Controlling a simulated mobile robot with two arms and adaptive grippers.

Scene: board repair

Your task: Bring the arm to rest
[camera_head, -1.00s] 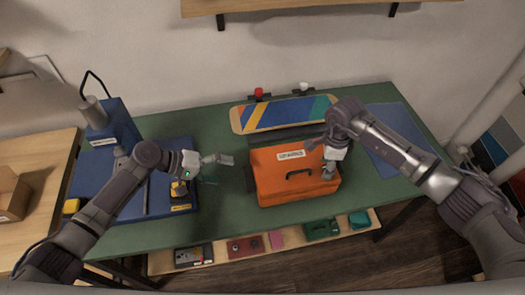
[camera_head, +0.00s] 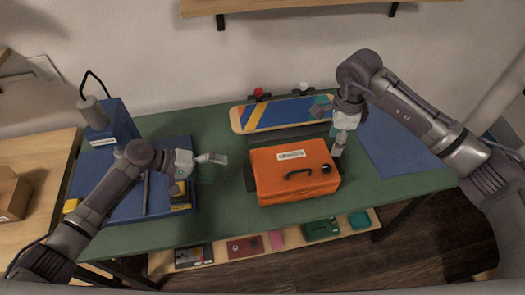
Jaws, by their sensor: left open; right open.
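My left gripper (camera_head: 212,168) is open over the green work table (camera_head: 225,222), just right of the blue mat at the left. It holds nothing that I can see. My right gripper (camera_head: 338,145) is open above the table, just behind and right of the orange toolbox (camera_head: 268,176). Nothing shows between its fingers. The toolbox is closed, with a dark handle on its front. My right arm reaches in from the right over a blue mat (camera_head: 382,142). My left arm partly covers the left mat.
A striped skateboard deck (camera_head: 272,114) lies behind the toolbox, with wheel trucks at the wall side. A blue machine (camera_head: 108,128) stands at the back left. A yellow-and-dark tool (camera_head: 180,197) sits by the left gripper. A lower shelf (camera_head: 218,252) holds several small items.

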